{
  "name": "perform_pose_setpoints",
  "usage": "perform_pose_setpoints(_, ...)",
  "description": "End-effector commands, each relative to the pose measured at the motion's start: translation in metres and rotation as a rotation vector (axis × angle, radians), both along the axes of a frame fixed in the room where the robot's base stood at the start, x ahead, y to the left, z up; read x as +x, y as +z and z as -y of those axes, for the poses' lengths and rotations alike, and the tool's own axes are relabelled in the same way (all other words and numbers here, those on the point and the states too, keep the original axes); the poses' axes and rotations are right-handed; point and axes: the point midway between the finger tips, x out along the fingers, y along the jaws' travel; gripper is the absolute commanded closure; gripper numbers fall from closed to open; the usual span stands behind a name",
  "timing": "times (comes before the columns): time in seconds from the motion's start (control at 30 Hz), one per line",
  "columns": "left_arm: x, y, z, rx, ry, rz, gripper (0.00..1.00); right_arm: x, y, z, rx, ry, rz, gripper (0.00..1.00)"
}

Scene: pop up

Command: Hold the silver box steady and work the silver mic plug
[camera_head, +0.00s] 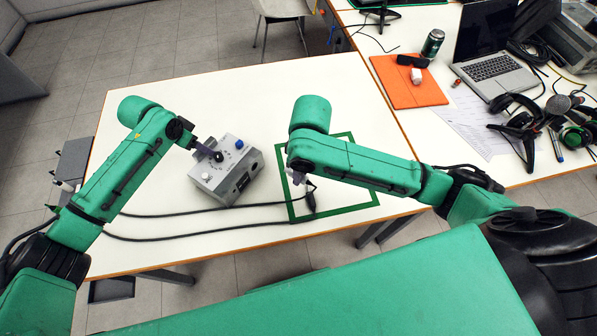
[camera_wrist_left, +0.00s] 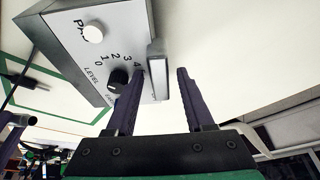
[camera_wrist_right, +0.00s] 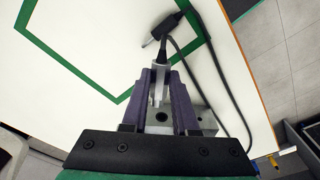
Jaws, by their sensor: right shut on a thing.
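The silver box (camera_head: 228,172) stands on the white table, with a black knob, a white knob and a blue part on it. My left gripper (camera_head: 207,152) is at its far left edge; in the left wrist view its fingers (camera_wrist_left: 160,90) are apart, with a raised grey plate of the box (camera_wrist_left: 158,72) between them and a gap to the right finger. My right gripper (camera_wrist_right: 161,85) is shut on a small silver piece, seemingly the silver mic plug (camera_wrist_right: 158,77), with a black cable leading from it. In the head view (camera_head: 297,178) the arm largely hides it.
A black plug with a silver tip (camera_wrist_right: 166,26) lies near the green frame (camera_head: 350,206) marked on the table. Two black cables (camera_head: 180,214) run left across the front of the table. A side table on the right holds a laptop (camera_head: 490,68), headphones and an orange folder (camera_head: 409,88).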

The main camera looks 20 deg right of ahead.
Motion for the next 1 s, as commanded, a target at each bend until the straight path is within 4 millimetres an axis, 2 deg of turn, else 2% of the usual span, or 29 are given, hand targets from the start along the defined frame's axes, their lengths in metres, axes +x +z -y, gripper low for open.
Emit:
perform_pose_setpoints(0.23,0.0,0.0,0.0,0.0,0.0,0.0,0.38,0.0,0.0,0.0,0.0,0.0,0.0,1.0)
perform_pose_setpoints(0.33,-0.001,0.007,-0.002,-0.001,0.0,0.002,0.38,0.0,0.0,0.0,0.0,0.0,0.0,1.0)
perform_pose_setpoints(0.47,-0.007,0.031,-0.009,0.0,-0.001,0.003,0.38,0.0,0.0,0.0,0.0,0.0,0.0,1.0)
perform_pose_setpoints(0.7,-0.021,0.092,-0.025,0.001,-0.001,0.004,0.38,0.0,0.0,0.0,0.0,0.0,0.0,1.0)
perform_pose_setpoints(0.83,-0.026,0.109,-0.03,0.0,0.0,0.001,0.38,0.0,0.0,0.0,0.0,0.0,0.0,1.0)
perform_pose_setpoints(1.0,-0.027,0.113,-0.031,0.0,0.0,-0.001,0.38,0.0,0.0,0.0,0.0,0.0,0.0,1.0)
